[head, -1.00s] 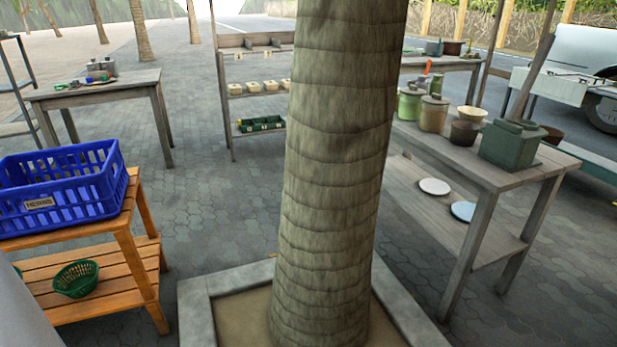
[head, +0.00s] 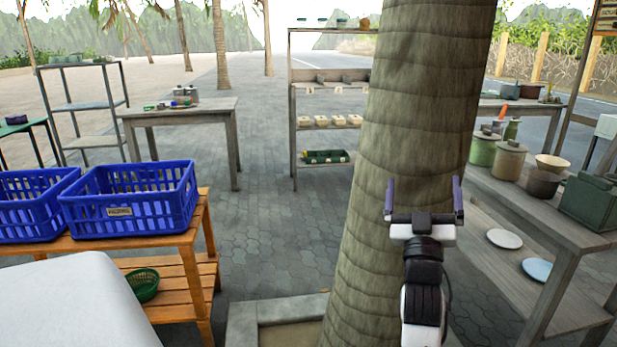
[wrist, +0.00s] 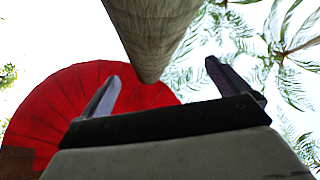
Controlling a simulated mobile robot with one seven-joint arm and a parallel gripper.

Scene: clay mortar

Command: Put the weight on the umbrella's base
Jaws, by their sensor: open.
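My gripper (head: 424,200) is open and empty, raised in front of the palm trunk in the head view, fingers pointing up. In the wrist view my gripper (wrist: 160,85) also shows open, with nothing between its fingers. A red umbrella canopy (wrist: 75,110) shows overhead at the left of the wrist view; its pole and base are not in view. I cannot make out the weight in any view.
A thick palm trunk (head: 405,150) stands close ahead in a stone-edged bed (head: 290,308). Blue crates (head: 130,200) sit on a wooden bench (head: 200,250) at left. A table with pots (head: 560,235) stands right. Paving (head: 265,220) between bench and trunk is clear.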

